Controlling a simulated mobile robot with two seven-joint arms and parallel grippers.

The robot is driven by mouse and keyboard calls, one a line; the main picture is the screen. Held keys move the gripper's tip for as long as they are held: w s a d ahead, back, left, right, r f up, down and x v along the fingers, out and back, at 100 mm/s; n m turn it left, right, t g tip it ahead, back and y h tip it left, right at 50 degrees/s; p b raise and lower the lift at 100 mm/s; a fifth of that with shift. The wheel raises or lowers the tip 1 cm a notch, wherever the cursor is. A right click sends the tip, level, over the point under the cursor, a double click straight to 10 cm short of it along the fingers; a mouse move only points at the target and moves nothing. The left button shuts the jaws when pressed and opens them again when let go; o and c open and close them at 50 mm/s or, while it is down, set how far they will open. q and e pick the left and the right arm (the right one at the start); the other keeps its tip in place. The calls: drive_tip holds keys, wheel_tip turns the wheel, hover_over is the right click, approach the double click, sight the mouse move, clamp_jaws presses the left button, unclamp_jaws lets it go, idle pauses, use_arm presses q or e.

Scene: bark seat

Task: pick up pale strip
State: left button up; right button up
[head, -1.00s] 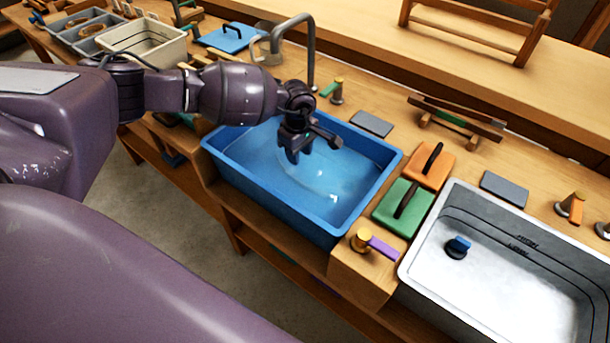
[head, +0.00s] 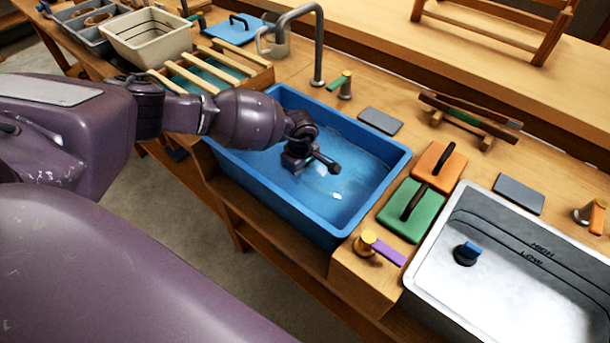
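My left gripper (head: 309,163) reaches down into the blue basin (head: 268,193), which looks to hold water. Its fingers are low and mostly hidden beneath the wrist, so I cannot tell whether they are open or shut. A small pale patch (head: 335,196) shows in the basin, just below and right of the gripper. I cannot tell whether it is the pale strip or a glint. Pale wooden slats (head: 215,62) lie across a rack left of the basin. My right gripper is not in view.
A green lidded block (head: 424,222) and an orange one (head: 437,152) stand right of the basin. A curved metal spout (head: 318,45) rises behind the blue basin.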

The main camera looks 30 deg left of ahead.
use_arm(q)
drive_tip(key=shift+f, duration=0.35)
drive_tip(key=shift+r, duration=0.15)
clamp_jaws()
